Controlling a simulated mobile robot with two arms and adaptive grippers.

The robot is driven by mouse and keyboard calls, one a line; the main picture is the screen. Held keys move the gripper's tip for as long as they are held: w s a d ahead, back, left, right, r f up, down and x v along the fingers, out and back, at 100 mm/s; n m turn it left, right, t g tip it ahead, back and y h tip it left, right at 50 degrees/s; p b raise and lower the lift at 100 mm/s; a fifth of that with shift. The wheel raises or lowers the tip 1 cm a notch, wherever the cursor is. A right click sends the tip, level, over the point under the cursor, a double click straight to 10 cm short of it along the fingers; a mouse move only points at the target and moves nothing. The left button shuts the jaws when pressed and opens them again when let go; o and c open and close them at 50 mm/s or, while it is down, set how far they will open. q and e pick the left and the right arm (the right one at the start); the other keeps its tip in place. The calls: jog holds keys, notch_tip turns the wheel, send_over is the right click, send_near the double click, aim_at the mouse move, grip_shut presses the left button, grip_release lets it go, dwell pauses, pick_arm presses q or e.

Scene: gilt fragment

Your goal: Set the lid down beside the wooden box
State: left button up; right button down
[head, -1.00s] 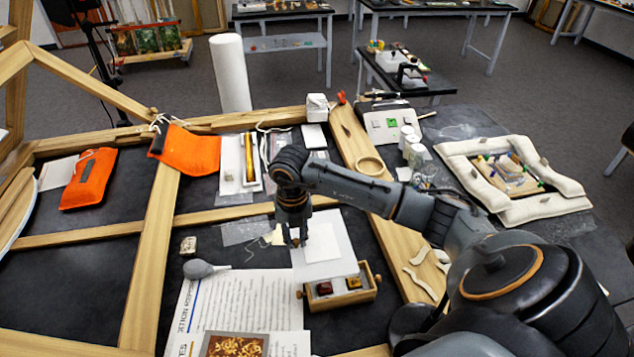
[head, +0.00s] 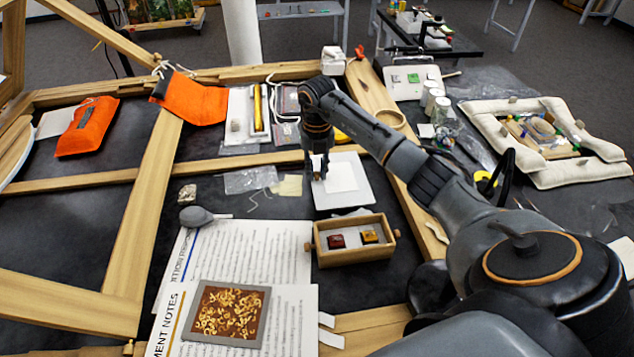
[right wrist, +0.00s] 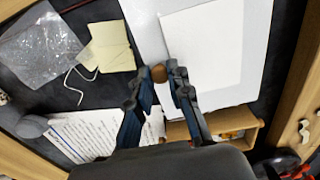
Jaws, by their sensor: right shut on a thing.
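The wooden box (head: 356,258) is open at the top, with a round knob at each end and a red and an amber block inside. My right gripper (head: 318,176) is behind the box, low over the left part of a pale board (head: 366,196) with a white sheet on it. In the right wrist view its fingers (right wrist: 159,80) close around a small brown knob (right wrist: 159,73), apparently the lid's. The lid's plate cannot be told apart from the pale surfaces below. The box also shows in the right wrist view (right wrist: 235,119). My left gripper is out of view.
Printed pages (head: 262,250) and a picture of gold flakes (head: 228,312) lie left of the box. A grey blower bulb (head: 195,216), a clear bag (head: 250,179) and a yellow note (head: 288,186) lie nearby. Wooden frame bars (head: 150,205) cross the table.

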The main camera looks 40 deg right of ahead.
pick_arm(q)
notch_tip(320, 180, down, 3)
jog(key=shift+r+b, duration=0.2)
jog(key=shift+b, duration=0.6)
pick_arm(e)
notch_tip(320, 180, down, 3)
jog(key=shift+f, duration=0.15)
jog(key=shift+f, duration=0.15)
jog(key=c, duration=1.2)
grip_release()
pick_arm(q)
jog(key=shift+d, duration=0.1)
